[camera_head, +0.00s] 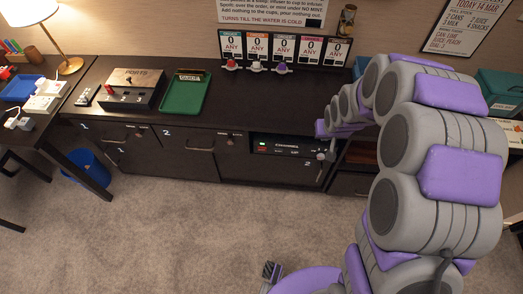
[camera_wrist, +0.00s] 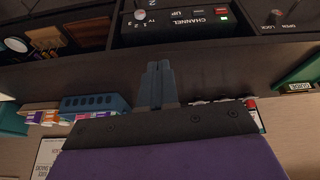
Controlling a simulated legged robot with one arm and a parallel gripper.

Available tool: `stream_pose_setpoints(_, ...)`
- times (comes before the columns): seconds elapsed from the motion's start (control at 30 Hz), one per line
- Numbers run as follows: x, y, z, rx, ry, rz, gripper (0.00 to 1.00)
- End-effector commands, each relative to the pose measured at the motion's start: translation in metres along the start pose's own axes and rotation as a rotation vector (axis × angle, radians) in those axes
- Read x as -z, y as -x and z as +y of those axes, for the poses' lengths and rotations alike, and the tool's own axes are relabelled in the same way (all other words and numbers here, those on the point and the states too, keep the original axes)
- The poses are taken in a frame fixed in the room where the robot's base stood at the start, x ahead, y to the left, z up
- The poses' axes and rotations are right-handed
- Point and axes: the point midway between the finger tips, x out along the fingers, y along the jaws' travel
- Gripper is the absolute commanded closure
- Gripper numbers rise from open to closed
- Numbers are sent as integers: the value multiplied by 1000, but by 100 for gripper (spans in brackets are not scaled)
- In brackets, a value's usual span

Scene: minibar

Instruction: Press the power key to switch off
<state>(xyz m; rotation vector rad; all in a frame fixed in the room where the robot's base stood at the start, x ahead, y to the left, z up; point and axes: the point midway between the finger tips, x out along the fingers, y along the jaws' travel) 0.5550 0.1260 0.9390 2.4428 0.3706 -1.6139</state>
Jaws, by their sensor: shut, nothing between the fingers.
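A black box marked CHANNEL (camera_head: 285,148) sits in an open slot of the dark cabinet, with a lit green light and a small red spot on its left. It also shows upside down at the top of the wrist view (camera_wrist: 180,22), where a small red key (camera_wrist: 224,18) lies beside the green light. No power label is readable. My gripper (camera_wrist: 157,68) is shut and empty, its fingers pointing toward the box front and apart from it. In the head view my gripper (camera_head: 326,156) is small, near the box's right end.
A desk with a lamp is at left, a blue bin (camera_head: 90,167) beneath. The carpet (camera_head: 190,230) in front is clear.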

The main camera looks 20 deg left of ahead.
Motion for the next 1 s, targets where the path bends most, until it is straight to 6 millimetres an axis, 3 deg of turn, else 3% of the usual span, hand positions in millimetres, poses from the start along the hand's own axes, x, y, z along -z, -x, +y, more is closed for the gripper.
stream_pose_setpoints(0.03, 4, -23, -8, 13, 14, 17, 100)
stream_pose_setpoints(0.27, 30, -109, -48, 73, 69, 147, 100)
stream_pose_setpoints(0.53, 28, -203, -100, 165, 125, 287, 100)
stream_pose_setpoints(0.77, 2, -273, -145, 260, 159, 401, 100)
stream_pose_setpoints(1.0, -45, -328, -188, 371, 188, 511, 100)
